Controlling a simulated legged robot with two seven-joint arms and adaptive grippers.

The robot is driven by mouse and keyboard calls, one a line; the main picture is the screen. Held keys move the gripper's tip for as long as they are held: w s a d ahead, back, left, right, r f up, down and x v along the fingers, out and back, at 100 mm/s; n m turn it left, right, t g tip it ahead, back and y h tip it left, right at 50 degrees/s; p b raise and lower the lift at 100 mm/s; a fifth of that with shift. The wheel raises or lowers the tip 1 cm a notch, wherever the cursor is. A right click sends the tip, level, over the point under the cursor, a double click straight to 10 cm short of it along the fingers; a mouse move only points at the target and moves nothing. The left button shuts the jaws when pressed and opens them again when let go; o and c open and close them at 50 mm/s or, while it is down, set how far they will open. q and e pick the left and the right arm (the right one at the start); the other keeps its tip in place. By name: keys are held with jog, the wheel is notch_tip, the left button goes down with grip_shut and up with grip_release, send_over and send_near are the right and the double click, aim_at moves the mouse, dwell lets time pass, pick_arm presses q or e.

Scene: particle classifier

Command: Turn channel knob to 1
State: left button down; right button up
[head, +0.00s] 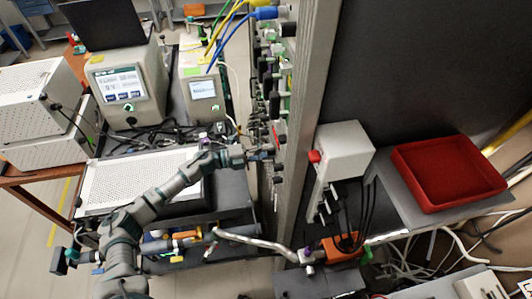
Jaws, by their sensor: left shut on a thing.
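My left arm reaches up from the bottom left to an instrument panel (270,80), which is seen nearly edge-on. My left gripper (264,152) is at the lower part of this panel and is shut on a small knob there. The fingers mostly hide the knob, and its pointer and any channel number are too small to read. A red part (277,134) sits on the panel just above the gripper.
Blue and yellow cables (228,35) plug into the panel's top. A grey post (303,100) stands right of the panel. A white box (342,150) and a red tray (447,172) are farther right. Instruments with screens (122,84) and a perforated white case (140,180) are left.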

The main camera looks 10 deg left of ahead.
pick_arm(q)
jog(key=shift+s+f, duration=0.1)
jog(key=shift+f, duration=0.2)
jog(key=c, duration=0.9)
grip_release()
jog(key=shift+r, duration=0.1)
jog(key=v, duration=1.2)
jog(key=shift+a, duration=0.15)
